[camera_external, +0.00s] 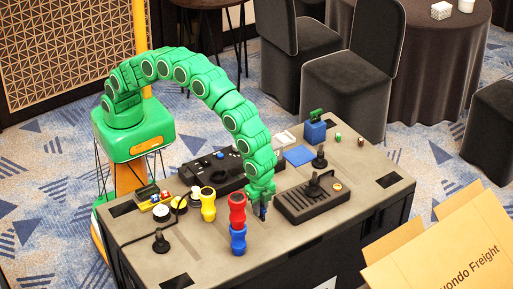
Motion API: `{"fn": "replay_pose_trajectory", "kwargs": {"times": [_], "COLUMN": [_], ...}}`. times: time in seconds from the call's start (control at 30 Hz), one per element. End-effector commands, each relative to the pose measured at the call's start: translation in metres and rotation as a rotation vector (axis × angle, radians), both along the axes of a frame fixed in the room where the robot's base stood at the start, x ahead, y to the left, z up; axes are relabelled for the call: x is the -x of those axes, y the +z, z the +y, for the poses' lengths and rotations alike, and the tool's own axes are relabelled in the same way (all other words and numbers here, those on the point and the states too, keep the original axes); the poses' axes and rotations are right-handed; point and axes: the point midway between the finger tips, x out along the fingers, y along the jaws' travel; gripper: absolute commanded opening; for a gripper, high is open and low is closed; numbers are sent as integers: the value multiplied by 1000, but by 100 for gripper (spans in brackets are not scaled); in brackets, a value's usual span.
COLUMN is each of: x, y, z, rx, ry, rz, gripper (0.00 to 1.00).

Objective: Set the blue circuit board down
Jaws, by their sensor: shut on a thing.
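My gripper (262,208) is at the end of my green arm, low over the middle of the dark table (330,222). It is shut on a small, narrow blue piece, the blue circuit board (264,213), mostly hidden by the fingers. I cannot tell whether the board touches the table top. The gripper is just right of a red and blue stack.
A red cup shape (237,208) stands on a blue one (238,240), with a yellow one (208,204) to the left. A black slotted box (312,198) is close on the right. A flat blue square (299,156) lies behind. The front right of the table is clear.

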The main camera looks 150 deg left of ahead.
Motion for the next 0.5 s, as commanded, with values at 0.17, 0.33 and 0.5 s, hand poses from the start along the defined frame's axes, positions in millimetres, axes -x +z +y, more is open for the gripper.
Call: {"fn": "replay_pose_trajectory", "kwargs": {"times": [0.17,0.33,0.5], "x": [-13,-24,-31], "y": [-18,-30,-39], "z": [3,6,8], "rx": [0,-1,-1], "ry": [0,0,0], "rz": [1,0,1], "gripper": [0,0,0]}}
